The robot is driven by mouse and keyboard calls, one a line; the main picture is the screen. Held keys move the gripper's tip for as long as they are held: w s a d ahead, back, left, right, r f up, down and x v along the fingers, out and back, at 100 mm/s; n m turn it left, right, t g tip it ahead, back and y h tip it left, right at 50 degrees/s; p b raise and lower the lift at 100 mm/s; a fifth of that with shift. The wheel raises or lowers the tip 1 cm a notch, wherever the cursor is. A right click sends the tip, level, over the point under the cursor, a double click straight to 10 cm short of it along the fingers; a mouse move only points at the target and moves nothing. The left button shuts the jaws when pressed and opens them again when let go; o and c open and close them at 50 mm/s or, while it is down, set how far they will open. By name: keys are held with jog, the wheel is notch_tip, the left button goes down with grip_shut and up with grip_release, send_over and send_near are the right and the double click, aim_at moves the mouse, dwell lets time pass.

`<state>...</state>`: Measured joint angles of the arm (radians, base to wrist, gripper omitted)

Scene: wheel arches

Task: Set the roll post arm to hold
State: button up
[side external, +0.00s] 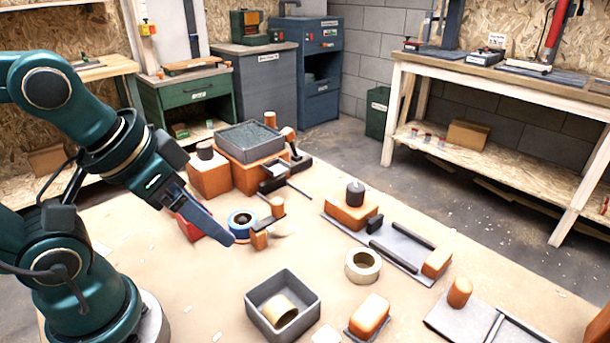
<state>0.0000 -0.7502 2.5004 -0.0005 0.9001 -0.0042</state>
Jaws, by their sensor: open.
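A red block (190,226) is partly hidden behind my gripper. Behind stand orange blocks (208,178) and a grey tray (250,136). A tan roll (363,264), a grey bin (261,309) with a roll inside, and a grey plate fixture (395,248) lie to the right.

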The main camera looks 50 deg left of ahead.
jog(key=shift+s+a+n, duration=0.1)
jog(key=shift+s+n, duration=0.05)
jog(key=shift+n, duration=0.55)
grip_shut()
jog(key=w+r+n+g+y, duration=0.35)
jog(key=w+n, duration=0.55)
jog(key=n, duration=0.3)
jog(key=shift+m+y, duration=0.25)
jog(key=shift+m, duration=0.15)
jog(key=shift+w+d+f, duration=1.35)
jog(key=shift+d+f, duration=0.05)
jog(key=shift+d, duration=0.1)
